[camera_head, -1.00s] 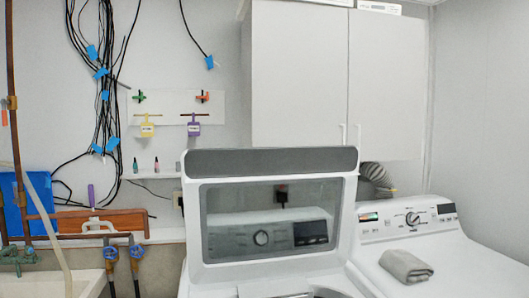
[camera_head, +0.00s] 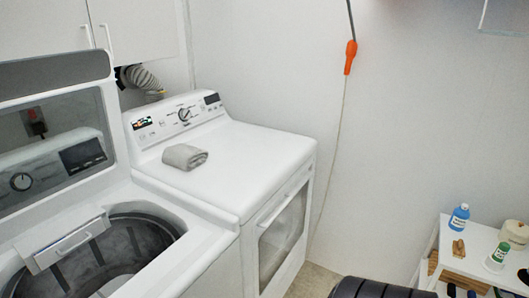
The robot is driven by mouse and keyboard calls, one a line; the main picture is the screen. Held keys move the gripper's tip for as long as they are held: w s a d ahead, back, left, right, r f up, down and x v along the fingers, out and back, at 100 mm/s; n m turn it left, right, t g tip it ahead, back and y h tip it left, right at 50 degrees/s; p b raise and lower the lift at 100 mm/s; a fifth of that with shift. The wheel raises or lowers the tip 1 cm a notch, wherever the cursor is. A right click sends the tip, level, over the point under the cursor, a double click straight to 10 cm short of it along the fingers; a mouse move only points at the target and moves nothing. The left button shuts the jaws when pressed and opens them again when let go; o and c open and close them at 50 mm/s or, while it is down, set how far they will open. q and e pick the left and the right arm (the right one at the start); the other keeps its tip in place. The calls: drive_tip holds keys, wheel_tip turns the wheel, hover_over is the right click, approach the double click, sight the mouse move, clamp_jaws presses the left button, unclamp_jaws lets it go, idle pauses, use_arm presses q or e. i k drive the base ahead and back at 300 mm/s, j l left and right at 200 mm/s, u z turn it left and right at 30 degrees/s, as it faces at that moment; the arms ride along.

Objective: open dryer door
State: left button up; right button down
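The white dryer (camera_head: 235,160) stands right of the washer, against the back wall. Its door (camera_head: 283,235) is on the front face, has a dark window and a light handle along its top edge, and looks closed. A folded grey towel (camera_head: 185,157) lies on the dryer's top. Neither of my grippers shows in the head view.
The top-load washer (camera_head: 175,235) beside the dryer has its lid (camera_head: 50,135) raised. A white shelf (camera_head: 475,250) with bottles stands at the right. A dark rounded object (camera_head: 375,289) sits at the bottom edge. Some floor (camera_head: 315,280) shows before the dryer.

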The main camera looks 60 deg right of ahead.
sight(285, 236)
drive_tip(key=z, duration=1.95)
